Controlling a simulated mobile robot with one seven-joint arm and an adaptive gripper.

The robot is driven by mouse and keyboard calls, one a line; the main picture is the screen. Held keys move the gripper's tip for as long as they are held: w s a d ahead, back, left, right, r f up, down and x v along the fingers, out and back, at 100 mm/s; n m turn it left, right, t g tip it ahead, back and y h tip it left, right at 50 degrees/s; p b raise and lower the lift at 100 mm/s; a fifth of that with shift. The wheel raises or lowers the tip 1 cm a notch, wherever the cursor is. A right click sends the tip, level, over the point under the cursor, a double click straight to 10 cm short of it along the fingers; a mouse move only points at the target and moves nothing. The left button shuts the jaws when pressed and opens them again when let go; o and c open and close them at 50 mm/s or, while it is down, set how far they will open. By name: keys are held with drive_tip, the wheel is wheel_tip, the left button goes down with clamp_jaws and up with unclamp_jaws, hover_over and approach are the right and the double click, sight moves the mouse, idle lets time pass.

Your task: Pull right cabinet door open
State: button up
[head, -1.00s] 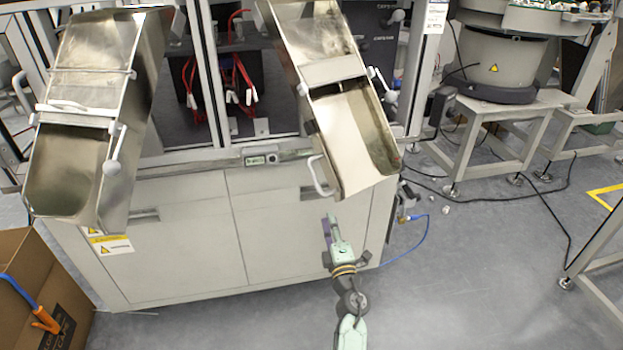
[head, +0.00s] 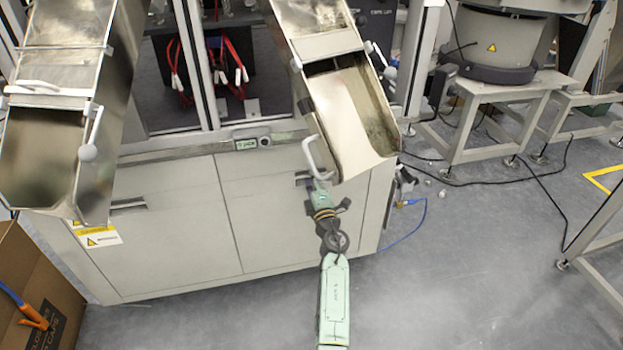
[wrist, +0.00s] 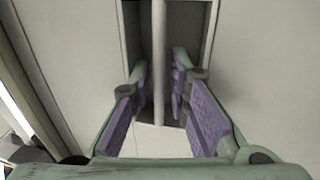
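The right cabinet door (head: 275,235) is a pale grey panel on the front of the machine base and looks closed. Its recessed handle shows in the wrist view as a light bar (wrist: 158,50) across a dark recess. My gripper (wrist: 160,85) is open, with one purple-padded finger on each side of the bar and visible gaps between pads and bar. In the head view my gripper (head: 319,190) is at the door's top right, under the right chute.
The right metal chute (head: 350,110) with its white side handle (head: 314,158) overhangs my gripper closely. The left cabinet door (head: 170,240) is closed. A cardboard box (head: 40,280) stands at the lower left. The floor (head: 450,270) right of my arm is mostly clear.

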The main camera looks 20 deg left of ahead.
drive_tip(key=shift+w+a, duration=0.1)
drive_tip(key=shift+w, duration=0.05)
clamp_jaws()
idle(0.7)
